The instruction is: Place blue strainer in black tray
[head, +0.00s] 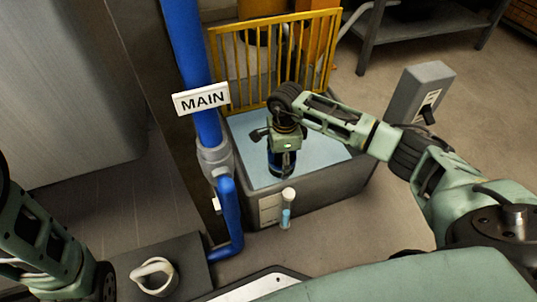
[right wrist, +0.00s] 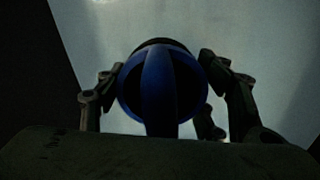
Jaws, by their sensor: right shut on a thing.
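The blue strainer (head: 282,168) is in my right gripper (head: 284,145), over the pale blue surface of a dark grey tank. In the right wrist view the strainer (right wrist: 162,90) shows as a round blue rim with a band across it, between the two fingers of the gripper (right wrist: 162,66). I cannot tell whether its lower end touches the liquid. A flat black tray (head: 190,262) lies at the lower left of the head view, with a white ring-shaped thing (head: 154,277) on it. Part of my left arm shows at the left edge; its fingers do not show.
The tank (head: 335,190) has a yellow rail (head: 270,45) behind it and a small level tube (head: 287,210) in front. A blue pipe (head: 228,205) with a MAIN sign (head: 201,99) stands between tank and tray. A grey switch post (head: 425,85) stands at right.

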